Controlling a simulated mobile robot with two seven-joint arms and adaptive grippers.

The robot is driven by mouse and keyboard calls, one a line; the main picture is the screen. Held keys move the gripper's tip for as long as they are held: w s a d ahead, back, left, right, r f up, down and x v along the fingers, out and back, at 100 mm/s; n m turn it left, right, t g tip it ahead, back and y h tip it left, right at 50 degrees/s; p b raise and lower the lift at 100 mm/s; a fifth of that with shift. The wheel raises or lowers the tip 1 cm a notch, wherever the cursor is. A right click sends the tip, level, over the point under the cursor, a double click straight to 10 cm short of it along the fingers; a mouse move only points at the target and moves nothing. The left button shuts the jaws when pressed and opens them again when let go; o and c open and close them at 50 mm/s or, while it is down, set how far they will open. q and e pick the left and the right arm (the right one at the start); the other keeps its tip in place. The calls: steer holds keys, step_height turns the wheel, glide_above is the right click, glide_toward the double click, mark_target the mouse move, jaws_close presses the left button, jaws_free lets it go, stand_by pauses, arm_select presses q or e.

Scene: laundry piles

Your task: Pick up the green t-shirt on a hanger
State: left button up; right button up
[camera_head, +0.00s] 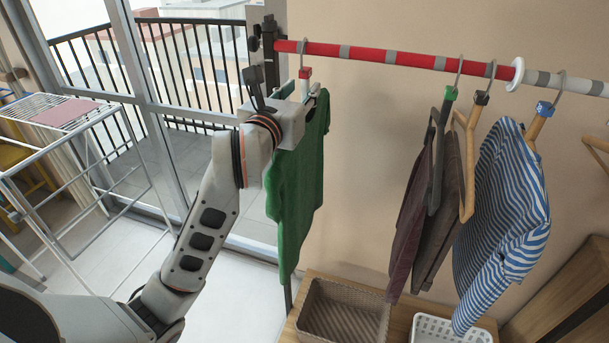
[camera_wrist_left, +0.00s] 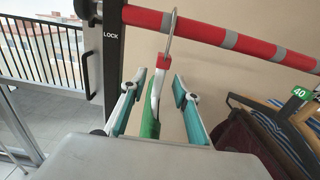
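The green t-shirt (camera_head: 300,180) hangs on a hanger with a red tag (camera_head: 305,73) at the left end of the red and grey rail (camera_head: 390,57). My left gripper (camera_head: 312,97) is at the top of the shirt, partly hiding the hanger. In the left wrist view my left gripper (camera_wrist_left: 160,98) is open, with one teal-padded finger on each side of the hanger (camera_wrist_left: 156,85) below its red tag (camera_wrist_left: 163,62). Gaps show between the fingers and the hanger. A strip of the green t-shirt (camera_wrist_left: 150,120) shows between them. My right gripper is not in view.
Brown trousers (camera_head: 440,215) and a blue-striped shirt (camera_head: 505,205) hang further right. A wicker basket (camera_head: 343,311) and a white basket (camera_head: 450,330) stand below. A drying rack (camera_head: 60,130) is at left, beside glass doors.

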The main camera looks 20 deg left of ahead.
arm_select(q)
steer(key=shift+w, duration=0.45)
jaws_close()
steer(key=shift+r, duration=0.1)
